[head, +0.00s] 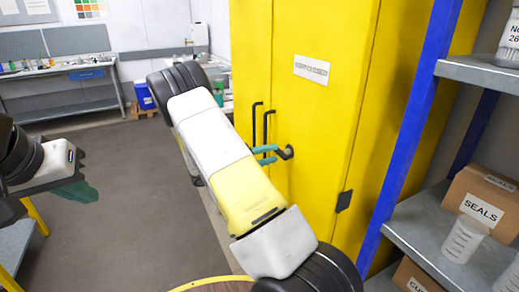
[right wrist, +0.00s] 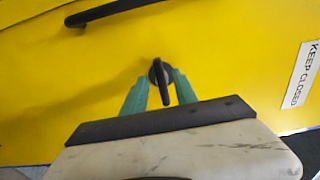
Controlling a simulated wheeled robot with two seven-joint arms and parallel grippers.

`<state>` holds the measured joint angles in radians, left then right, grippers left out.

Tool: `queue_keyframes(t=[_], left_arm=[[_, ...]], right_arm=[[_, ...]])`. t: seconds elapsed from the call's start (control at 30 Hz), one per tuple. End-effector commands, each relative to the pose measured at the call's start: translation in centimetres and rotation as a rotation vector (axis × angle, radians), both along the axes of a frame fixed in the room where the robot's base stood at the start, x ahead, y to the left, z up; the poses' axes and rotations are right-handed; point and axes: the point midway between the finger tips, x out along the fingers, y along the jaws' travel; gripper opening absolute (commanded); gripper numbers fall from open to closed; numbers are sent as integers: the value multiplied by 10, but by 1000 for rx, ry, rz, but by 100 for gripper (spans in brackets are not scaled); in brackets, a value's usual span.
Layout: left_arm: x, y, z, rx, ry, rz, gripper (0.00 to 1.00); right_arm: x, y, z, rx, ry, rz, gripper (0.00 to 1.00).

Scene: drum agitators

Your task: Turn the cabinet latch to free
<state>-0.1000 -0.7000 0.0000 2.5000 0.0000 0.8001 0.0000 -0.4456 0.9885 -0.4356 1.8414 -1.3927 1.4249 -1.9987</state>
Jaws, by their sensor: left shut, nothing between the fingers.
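The yellow cabinet (head: 310,120) stands right of centre in the head view. Its black latch (head: 287,153) is on the door, beside the teal fingers of my right gripper (head: 265,155). In the right wrist view the latch (right wrist: 160,82) has a round base and a lever that points down the picture, slightly tilted. My right gripper (right wrist: 160,88) has one finger on each side of the lever, with yellow door showing in the gaps. It is open around the lever, not clamped on it. My left gripper (head: 78,190) is shut and empty at the left, away from the cabinet.
Black bar handles (head: 266,128) are on the cabinet doors close to my right gripper. A blue-posted shelf (head: 415,120) with a SEALS box (head: 480,200) stands at the right. A workbench (head: 62,75) is at the back left. Open floor lies between.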

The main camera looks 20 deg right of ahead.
Motion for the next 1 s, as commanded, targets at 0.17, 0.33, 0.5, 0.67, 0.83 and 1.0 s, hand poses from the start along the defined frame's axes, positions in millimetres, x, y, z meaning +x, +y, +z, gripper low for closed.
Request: queue_keyframes(t=[0.17, 0.33, 0.5, 0.67, 0.83, 1.0], left_arm=[[0, 0, 0, 0, 0, 0, 0], [0, 0, 0, 0, 0, 0, 0], [0, 0, 0, 0, 0, 0, 0], [0, 0, 0, 0, 0, 0, 0], [0, 0, 0, 0, 0, 0, 0], [0, 0, 0, 0, 0, 0, 0]], right_arm=[[-1, 30, 0, 0, 0, 4, 35], [-3, 42, 0, 0, 1, 1, 35], [-3, 43, 0, -1, 1, 1, 35], [-3, 43, 0, 0, 1, 1, 35], [-6, 41, 2, 20, -23, -11, 35], [-35, 30, 15, 186, -232, -132, 35]])
